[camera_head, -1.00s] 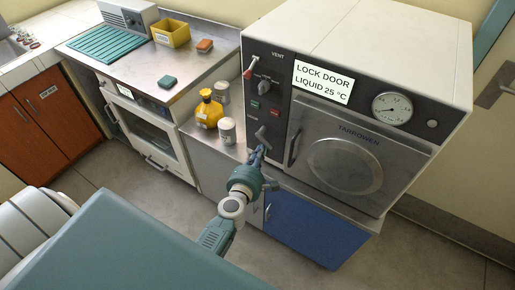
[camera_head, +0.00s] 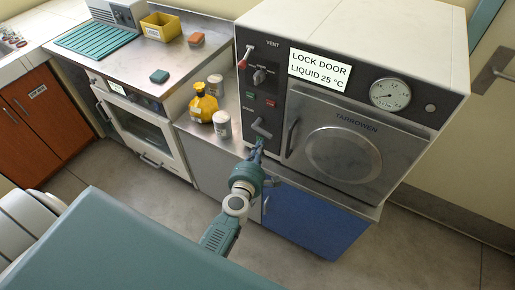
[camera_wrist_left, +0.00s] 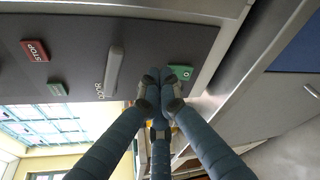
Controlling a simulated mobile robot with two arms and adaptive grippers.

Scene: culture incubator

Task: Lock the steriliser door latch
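The steriliser (camera_head: 425,120) stands at the right with its grey door (camera_head: 335,145) shut. The grey door latch lever (camera_head: 262,128) sits low on its dark control panel, beside a "DOOR" label. In the left wrist view the lever (camera_wrist_left: 114,71) is just left of the fingertips and apart from them. My left gripper (camera_head: 256,148) is just below the lever. In the wrist view its fingertips (camera_wrist_left: 160,82) are drawn together and empty, beside a small green indicator (camera_wrist_left: 180,72). My right gripper is not in view.
A dark door handle (camera_head: 291,138) is right of the lever. A yellow bottle (camera_head: 203,106) and pale jars (camera_head: 222,124) stand on the counter left of the steriliser. A blue cabinet (camera_head: 318,222) is below. Open floor lies in front.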

